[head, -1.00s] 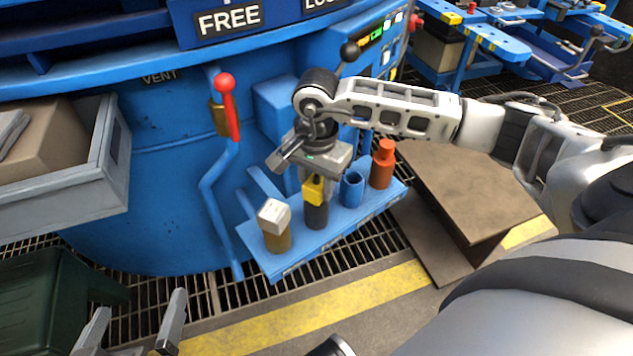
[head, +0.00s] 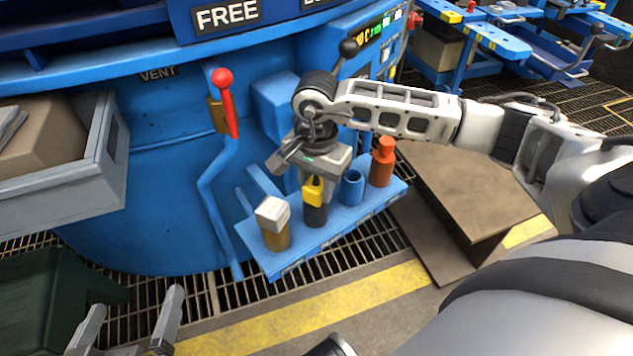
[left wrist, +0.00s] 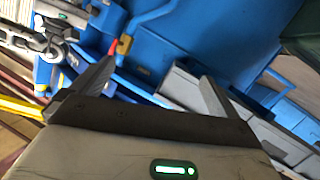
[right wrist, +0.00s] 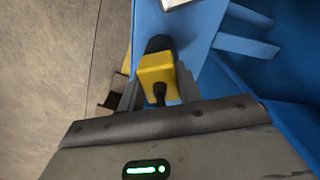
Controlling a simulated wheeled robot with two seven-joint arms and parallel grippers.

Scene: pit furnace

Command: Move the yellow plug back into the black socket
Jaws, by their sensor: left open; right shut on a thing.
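The yellow plug (head: 313,190) is between the fingers of my right gripper (head: 312,180), which is shut on it. In the right wrist view the yellow plug (right wrist: 156,72) has a dark stem toward me, and its far end meets the black socket (right wrist: 158,43). In the head view the black socket (head: 316,214) stands upright on the blue shelf (head: 292,245), directly under the plug. I cannot tell how deep the plug sits. My left gripper (head: 128,318) is open and empty at the lower left, away from the shelf; its fingers also show in the left wrist view (left wrist: 155,85).
On the shelf, a brass socket with a white plug (head: 272,215) stands left of the black one. An empty blue socket (head: 352,187) and an orange-red plug (head: 382,160) stand right. A red-handled lever (head: 225,105) is on the furnace wall. A brown plate (head: 460,195) lies right.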

